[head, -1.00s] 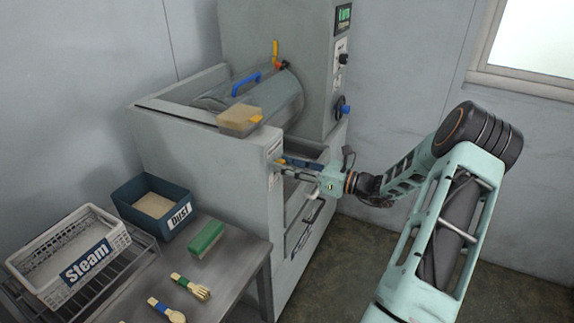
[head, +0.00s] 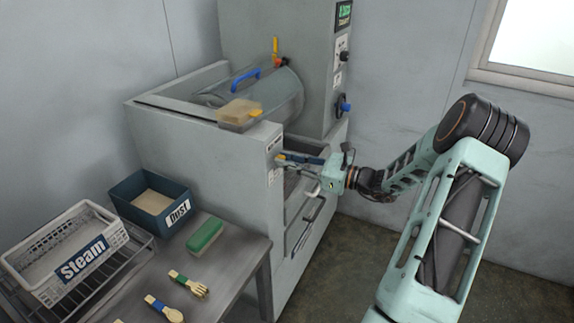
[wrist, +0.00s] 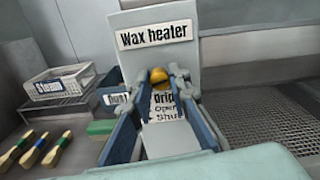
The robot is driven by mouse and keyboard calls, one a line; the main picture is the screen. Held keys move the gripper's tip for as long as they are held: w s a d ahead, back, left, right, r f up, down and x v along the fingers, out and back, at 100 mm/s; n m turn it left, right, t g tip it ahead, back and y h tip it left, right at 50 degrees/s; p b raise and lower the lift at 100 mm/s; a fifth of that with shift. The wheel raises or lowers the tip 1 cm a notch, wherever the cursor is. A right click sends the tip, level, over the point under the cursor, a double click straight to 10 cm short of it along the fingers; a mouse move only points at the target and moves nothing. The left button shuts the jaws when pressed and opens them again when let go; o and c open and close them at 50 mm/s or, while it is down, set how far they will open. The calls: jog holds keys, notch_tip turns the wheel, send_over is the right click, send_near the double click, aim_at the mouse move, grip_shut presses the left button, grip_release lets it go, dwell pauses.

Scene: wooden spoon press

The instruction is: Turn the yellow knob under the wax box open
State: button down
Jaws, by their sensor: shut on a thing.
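In the head view my gripper (head: 283,160) reaches in from the right to the front corner of the grey machine. The tan wax box (head: 240,110) sits on the machine's upper edge above it. The fingers partly hide the knob, and its exact turn angle is hard to tell.
A table at lower left holds a white "Steam" basket (head: 62,255), a blue "Dust" bin (head: 150,204), a green block (head: 204,236) and wooden utensils (head: 189,284). The grey machine (head: 200,170) stands close to my arm. Floor is clear at the right.

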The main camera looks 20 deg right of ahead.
jog(key=n+b, duration=1.4)
jog(key=b, duration=0.3)
jog(key=shift+f+n+h, duration=0.1)
jog(key=shift+n+h, duration=0.2)
jog(key=shift+h, duration=0.1)
jog(key=c, duration=1.8)
grip_release()
jog(key=shift+s+d, duration=0.1)
jog(key=v, duration=1.1)
jog(key=shift+s+d, duration=0.2)
jog(key=shift+s, duration=0.15)
